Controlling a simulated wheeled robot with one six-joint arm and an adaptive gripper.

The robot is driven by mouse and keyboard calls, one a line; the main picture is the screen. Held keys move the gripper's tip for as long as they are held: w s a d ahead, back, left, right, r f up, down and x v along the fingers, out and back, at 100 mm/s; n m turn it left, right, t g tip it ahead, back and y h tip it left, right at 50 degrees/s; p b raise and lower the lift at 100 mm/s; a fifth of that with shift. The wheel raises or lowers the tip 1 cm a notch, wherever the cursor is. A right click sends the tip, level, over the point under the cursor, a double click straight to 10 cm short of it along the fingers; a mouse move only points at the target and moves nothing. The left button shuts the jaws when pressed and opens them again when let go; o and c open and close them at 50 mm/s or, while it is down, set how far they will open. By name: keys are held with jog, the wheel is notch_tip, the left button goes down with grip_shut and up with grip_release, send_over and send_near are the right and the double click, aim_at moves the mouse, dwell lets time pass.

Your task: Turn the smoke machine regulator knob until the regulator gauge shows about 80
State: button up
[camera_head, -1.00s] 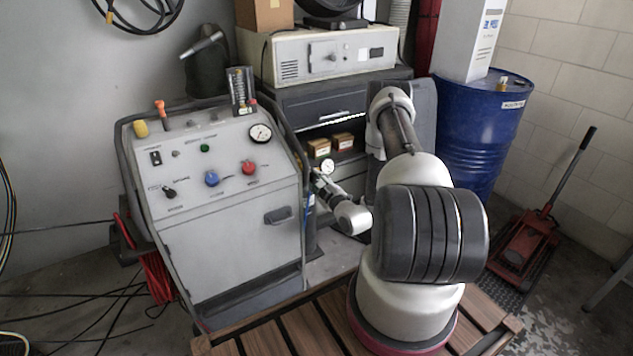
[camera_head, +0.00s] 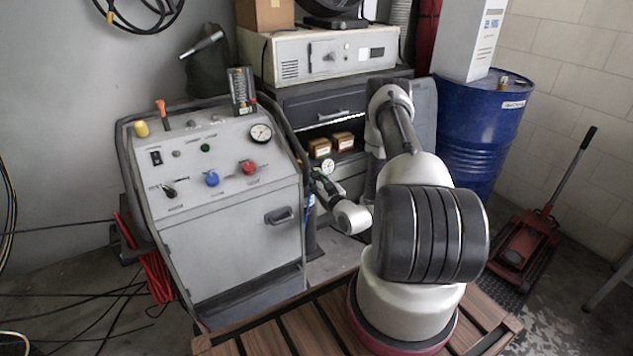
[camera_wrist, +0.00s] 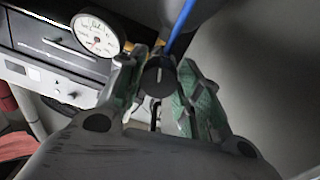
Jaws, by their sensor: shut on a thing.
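The smoke machine (camera_head: 230,240) is a grey cabinet with a sloped control panel at the left. My gripper (camera_wrist: 160,85) reaches to its right side in the wrist view, with its greenish fingers shut on a dark round regulator knob (camera_wrist: 158,73) that has a pale line on its face. The white regulator gauge (camera_wrist: 96,35) sits just left of the knob, and its thin needle is too small to read surely. The gauge also shows in the head view (camera_head: 327,166), above my gripper, where the knob is hidden by my gripper and wrist.
A blue hose (camera_wrist: 180,25) runs close by the knob. A dark drawer cabinet (camera_head: 310,105) stands behind, holding small boxes (camera_head: 331,146). A blue drum (camera_head: 480,135) and a red floor jack (camera_head: 522,248) stand at the right. A wooden pallet (camera_head: 275,340) lies in front.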

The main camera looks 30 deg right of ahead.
jog(key=shift+s+f+m, duration=0.15)
jog(key=shift+m, duration=0.15)
jog(key=o, duration=1)
jog(key=s, duration=1.2)
